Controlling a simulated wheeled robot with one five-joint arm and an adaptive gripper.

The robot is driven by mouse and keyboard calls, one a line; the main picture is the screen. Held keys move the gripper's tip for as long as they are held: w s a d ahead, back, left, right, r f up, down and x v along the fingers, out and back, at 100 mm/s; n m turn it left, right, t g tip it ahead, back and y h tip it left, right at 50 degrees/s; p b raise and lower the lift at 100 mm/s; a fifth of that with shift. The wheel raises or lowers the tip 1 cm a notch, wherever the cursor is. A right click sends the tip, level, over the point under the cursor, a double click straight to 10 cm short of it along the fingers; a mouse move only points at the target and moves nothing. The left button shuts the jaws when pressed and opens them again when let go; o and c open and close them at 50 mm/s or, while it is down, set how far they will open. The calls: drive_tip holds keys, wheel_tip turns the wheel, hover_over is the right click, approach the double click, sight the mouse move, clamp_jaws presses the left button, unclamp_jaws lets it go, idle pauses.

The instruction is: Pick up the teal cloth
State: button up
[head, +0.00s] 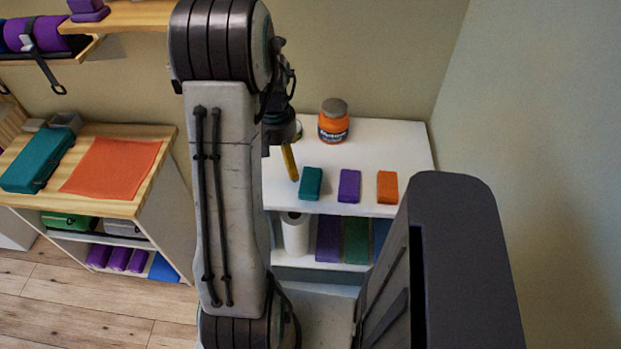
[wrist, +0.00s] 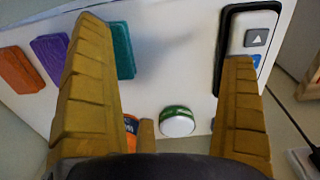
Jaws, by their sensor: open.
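The teal cloth (head: 311,183) is a small folded block near the front edge of a white cabinet top (head: 385,150). A purple block (head: 349,186) and an orange block (head: 387,187) lie in a row to its right. My gripper (head: 289,162) is just left of the teal cloth in the head view, partly hidden by my arm. In the wrist view my gripper (wrist: 168,45) is open, with nothing held between its yellow fingers. There the teal cloth (wrist: 122,50) shows just right of the left finger, which may cover part of its edge.
An orange jar with a grey lid (head: 333,121) stands at the back of the top. The wrist view shows a green-and-white round container (wrist: 177,121) and a black-framed device (wrist: 250,40) by the right finger. A wall rises at the right. A wooden-topped cabinet (head: 125,200) stands left.

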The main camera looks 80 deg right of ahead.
drive_tip(key=m, duration=0.2)
hover_over(315, 179)
drive_tip(key=f, duration=0.3)
drive_tip(key=shift+w+p, duration=0.3)
drive_tip(key=shift+w, duration=0.05)
drive_tip(key=shift+s+f, duration=0.25)
drive_tip(key=shift+s+a+f+p, duration=0.1)
drive_tip(key=shift+f+p, duration=0.35)
drive_tip(key=shift+f, duration=1.25)
drive_tip(key=shift+s+a+f+p, duration=0.1)
drive_tip(key=shift+f+p, duration=0.3)
drive_tip(key=shift+f, duration=1.3)
drive_tip(key=shift+c, duration=0.5)
drive_tip(key=c, duration=1.1)
drive_tip(key=shift+d+r, duration=0.1)
drive_tip(key=shift+r, duration=0.7)
wheel_tip(315, 179, up, 2)
drive_tip(key=shift+r+b, duration=0.25)
drive_tip(key=shift+b, duration=0.3)
drive_tip(key=s+a+r, duration=0.1)
drive_tip(key=a+r, duration=0.1)
drive_tip(key=a, duration=0.1)
drive_tip(key=s+a+r+b, duration=0.1)
drive_tip(key=a+r, duration=0.1)
drive_tip(key=a, duration=0.2)
drive_tip(key=s+a+r+b, duration=0.1)
drive_tip(key=a+r, duration=0.2)
drive_tip(key=a, duration=0.1)
drive_tip(key=shift+s, duration=0.4)
